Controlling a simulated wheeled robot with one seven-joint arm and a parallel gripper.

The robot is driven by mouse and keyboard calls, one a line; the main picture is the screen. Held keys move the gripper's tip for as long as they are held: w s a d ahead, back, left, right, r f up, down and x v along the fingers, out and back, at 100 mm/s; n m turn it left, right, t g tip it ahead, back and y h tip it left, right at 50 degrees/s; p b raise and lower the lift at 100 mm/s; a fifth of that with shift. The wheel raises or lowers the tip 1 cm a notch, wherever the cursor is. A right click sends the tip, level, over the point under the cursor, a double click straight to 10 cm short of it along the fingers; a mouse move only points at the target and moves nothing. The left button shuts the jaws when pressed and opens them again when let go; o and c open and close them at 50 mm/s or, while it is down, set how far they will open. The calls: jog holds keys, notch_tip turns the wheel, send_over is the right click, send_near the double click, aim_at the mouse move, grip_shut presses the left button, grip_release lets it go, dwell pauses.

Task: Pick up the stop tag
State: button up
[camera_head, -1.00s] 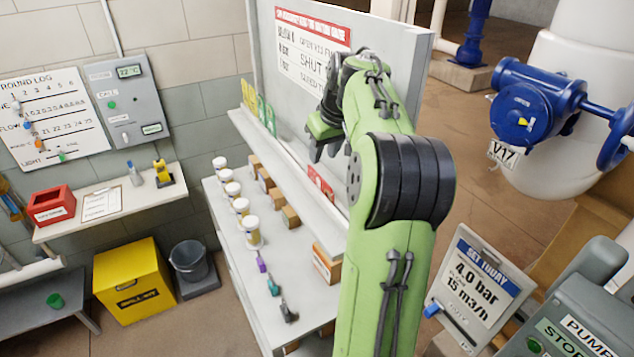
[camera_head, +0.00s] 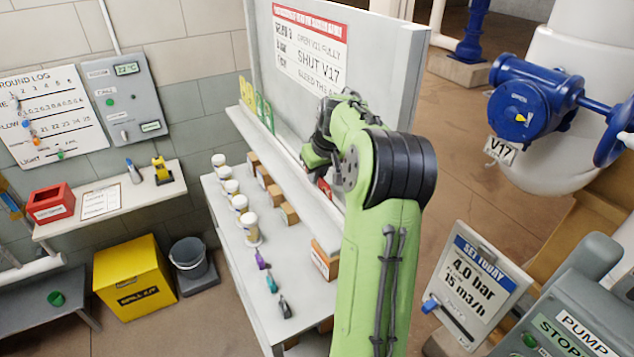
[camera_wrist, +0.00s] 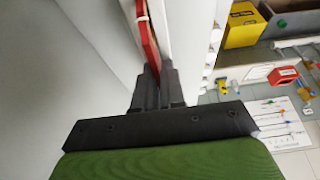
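The stop tag is a thin red plate (camera_head: 323,187) on the ledge of the grey board, partly hidden by my arm in the head view. In the wrist view, the red tag (camera_wrist: 148,40) is seen nearly edge-on, and its near end lies between my fingertips. My gripper (camera_wrist: 158,72) has its two black fingers close together, with the tag's edge between them, and looks shut on it. In the head view, my gripper (camera_head: 308,160) is down at the ledge, its fingertips partly hidden. The tag still appears to be at the ledge.
The grey board (camera_head: 385,60) rises right behind the ledge. Yellow and green tags (camera_head: 256,105) stand farther along it. White-lidded jars (camera_head: 240,203), small boxes (camera_head: 288,213) and padlock-like items (camera_head: 272,284) stand on the bench below. A blue valve (camera_head: 525,105) is at right.

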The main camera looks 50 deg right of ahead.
grip_shut()
notch_tip(320, 180, up, 10)
jog(key=shift+r+p, duration=0.1)
jog(key=shift+p, duration=0.45)
jog(key=shift+d, duration=0.1)
jog(key=shift+f, duration=0.2)
